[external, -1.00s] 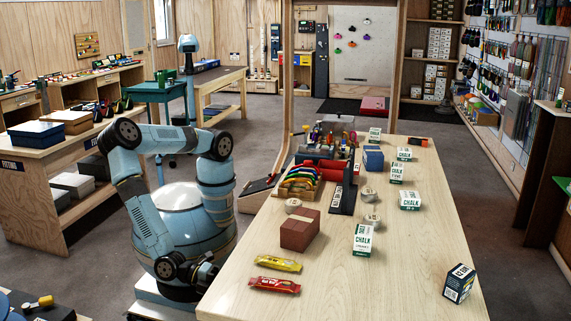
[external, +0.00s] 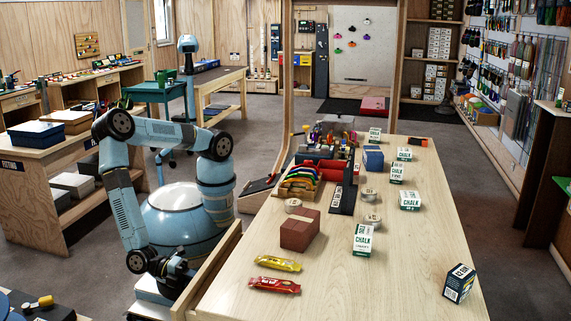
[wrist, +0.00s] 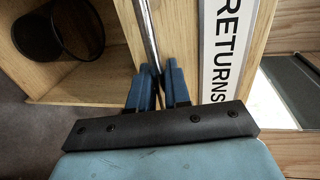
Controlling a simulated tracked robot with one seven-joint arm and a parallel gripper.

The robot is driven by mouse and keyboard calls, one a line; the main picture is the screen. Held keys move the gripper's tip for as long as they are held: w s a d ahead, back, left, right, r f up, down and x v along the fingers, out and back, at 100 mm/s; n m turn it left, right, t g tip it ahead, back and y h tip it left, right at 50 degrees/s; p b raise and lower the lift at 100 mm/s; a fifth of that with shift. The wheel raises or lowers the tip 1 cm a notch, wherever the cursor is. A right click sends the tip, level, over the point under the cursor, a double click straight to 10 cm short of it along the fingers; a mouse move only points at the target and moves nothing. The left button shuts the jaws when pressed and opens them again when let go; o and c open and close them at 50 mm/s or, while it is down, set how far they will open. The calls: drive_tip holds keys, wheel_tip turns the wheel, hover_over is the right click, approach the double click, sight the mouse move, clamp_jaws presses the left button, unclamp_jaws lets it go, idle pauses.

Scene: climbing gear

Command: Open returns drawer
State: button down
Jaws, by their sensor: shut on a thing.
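The returns drawer (external: 213,268) has a pale wood front that stands out from the near left side of the long counter. Its white label (wrist: 228,50) reads RETURNS in the wrist view. My gripper (wrist: 158,72) is shut on the drawer's metal bar handle (wrist: 149,30), with its blue fingers on either side of the bar. In the external view my gripper (external: 188,283) is low beside the drawer front, and the handle is hidden there.
The counter (external: 350,285) carries chalk boxes, a brown box (external: 299,230), a yellow bar (external: 277,263) and a red bar (external: 274,285). In the wrist view a black cup-like thing (wrist: 68,32) sits in a wooden compartment at left. Grey floor lies around my base.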

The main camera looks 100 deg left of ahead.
drive_tip(key=s, duration=2)
drive_tip(key=shift+s+a+f, duration=0.15)
drive_tip(key=shift+s+f, duration=0.05)
drive_tip(key=shift+s, duration=0.1)
drive_tip(key=c, duration=1.3)
unclamp_jaws()
drive_tip(key=shift+c, duration=0.2)
drive_tip(key=shift+r, duration=0.1)
drive_tip(key=s+r, duration=0.2)
drive_tip(key=s, duration=1.1)
drive_tip(key=shift+s+r, duration=0.25)
